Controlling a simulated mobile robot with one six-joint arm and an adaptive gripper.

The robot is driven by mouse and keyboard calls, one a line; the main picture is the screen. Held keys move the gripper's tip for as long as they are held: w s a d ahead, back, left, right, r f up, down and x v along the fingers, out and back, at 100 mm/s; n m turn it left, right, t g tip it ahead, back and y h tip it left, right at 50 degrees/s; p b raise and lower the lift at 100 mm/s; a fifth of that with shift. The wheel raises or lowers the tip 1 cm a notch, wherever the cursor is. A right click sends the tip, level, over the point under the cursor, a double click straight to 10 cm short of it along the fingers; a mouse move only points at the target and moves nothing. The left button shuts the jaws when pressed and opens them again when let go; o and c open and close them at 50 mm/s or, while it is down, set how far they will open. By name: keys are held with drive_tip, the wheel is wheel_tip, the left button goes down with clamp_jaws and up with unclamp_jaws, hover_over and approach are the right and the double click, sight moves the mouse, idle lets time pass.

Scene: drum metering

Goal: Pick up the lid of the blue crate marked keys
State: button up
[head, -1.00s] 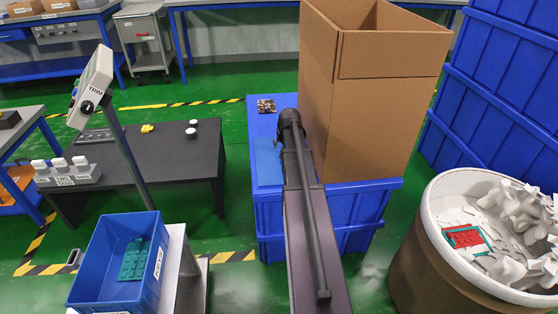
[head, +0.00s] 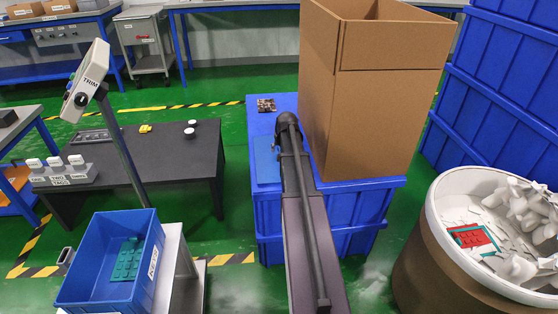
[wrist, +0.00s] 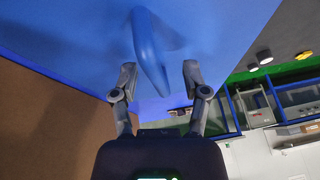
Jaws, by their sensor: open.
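The lid (head: 266,158) is a lighter blue panel on top of the large blue crate (head: 268,212) in the head view, partly hidden by my arm. In the wrist view a blue surface fills the upper part, and a blue handle (wrist: 149,52) stands out from it. My gripper (wrist: 158,75) is open, with one finger on each side of the handle and visible gaps to it. The gripper's fingers are hidden in the head view. I cannot read a keys marking on the crate.
A tall open cardboard box (head: 375,95) stands on the crate just right of my arm. A small mottled item (head: 266,105) lies at the crate's far edge. A dark low table (head: 140,170) is to the left, and a white-rimmed drum (head: 440,245) of scraps is to the right.

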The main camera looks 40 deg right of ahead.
idle(0.5)
clamp_jaws()
